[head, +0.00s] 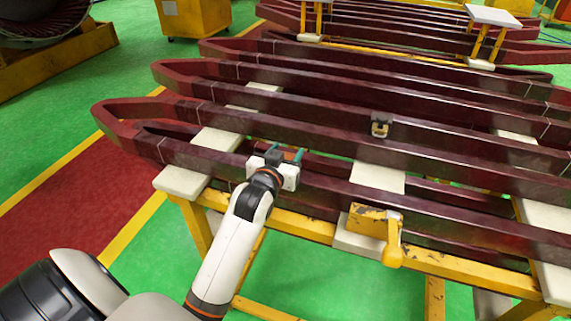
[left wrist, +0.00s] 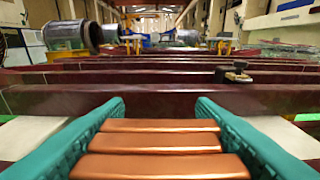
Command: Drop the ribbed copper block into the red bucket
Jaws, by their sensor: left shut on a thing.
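My left gripper (head: 286,156) is over the near dark red coils, close to the left white support pad. In the left wrist view its two teal fingers (left wrist: 160,145) are shut on the ribbed copper block (left wrist: 155,152), which has several raised copper ribs. One finger lies along each side of the block. In the head view the block is mostly hidden by the gripper. No red bucket can be made out in either view. My right gripper is not in view.
Long dark red coils (head: 300,112) lie in rows on white pads (head: 378,177) over a yellow frame (head: 285,221). A small black and tan object (head: 380,125) sits among the coils.

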